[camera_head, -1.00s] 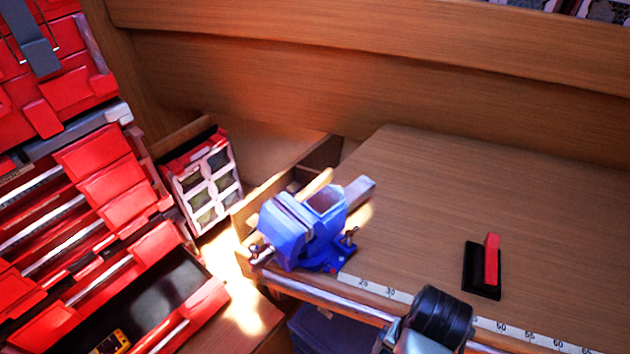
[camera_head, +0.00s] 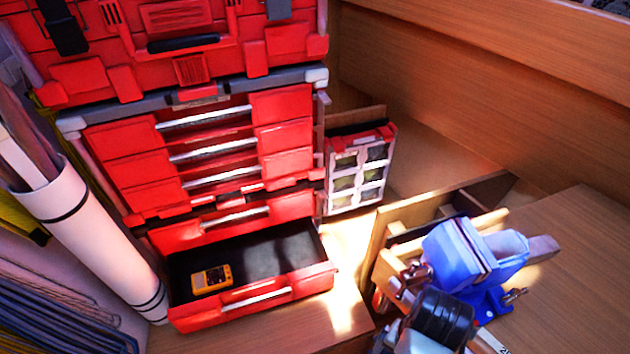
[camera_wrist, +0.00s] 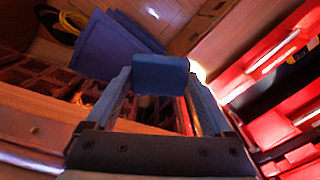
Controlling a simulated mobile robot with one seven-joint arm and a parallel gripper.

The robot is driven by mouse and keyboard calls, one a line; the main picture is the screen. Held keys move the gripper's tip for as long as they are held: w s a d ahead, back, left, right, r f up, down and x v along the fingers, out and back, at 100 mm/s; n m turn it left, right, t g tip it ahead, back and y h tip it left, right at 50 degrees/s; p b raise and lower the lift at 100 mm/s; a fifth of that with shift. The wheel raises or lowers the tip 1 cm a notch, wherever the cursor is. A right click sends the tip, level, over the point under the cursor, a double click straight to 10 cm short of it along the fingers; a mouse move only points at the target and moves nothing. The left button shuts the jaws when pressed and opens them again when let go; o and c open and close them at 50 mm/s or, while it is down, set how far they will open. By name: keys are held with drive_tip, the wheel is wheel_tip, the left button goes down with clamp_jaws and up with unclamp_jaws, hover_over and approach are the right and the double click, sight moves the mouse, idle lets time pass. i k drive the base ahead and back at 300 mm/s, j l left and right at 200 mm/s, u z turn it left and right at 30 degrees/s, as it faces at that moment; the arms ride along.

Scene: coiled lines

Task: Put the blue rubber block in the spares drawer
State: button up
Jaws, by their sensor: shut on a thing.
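The blue rubber block (camera_wrist: 160,75) is held between the two fingertips of my gripper (camera_wrist: 160,84) in the wrist view. The gripper is shut on it, and the block sticks out past the tips. In the head view, the bottom drawer (camera_head: 250,298) of the red tool chest stands open. A yellow meter (camera_head: 212,279) lies in its left part, and the dark floor to the right is bare. I cannot read a label on this drawer. The block and gripper do not show in the head view.
Closed red drawers (camera_head: 215,150) are above the open one. A blue vise (camera_head: 475,255) stands on the bench at right. Part of my arm shows low at right.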

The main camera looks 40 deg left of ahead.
sight(286, 266)
drive_tip(key=i+j+u, duration=0.1)
drive_tip(key=u, duration=0.35)
drive_tip(key=i+u, duration=0.25)
drive_tip(key=u, duration=0.25)
drive_tip(key=i+u, duration=0.15)
drive_tip(key=u, duration=0.3)
drive_tip(key=i+l+u, duration=0.15)
drive_tip(key=u, duration=0.3)
drive_tip(key=i+l+u, duration=0.15)
drive_tip(key=u, duration=0.35)
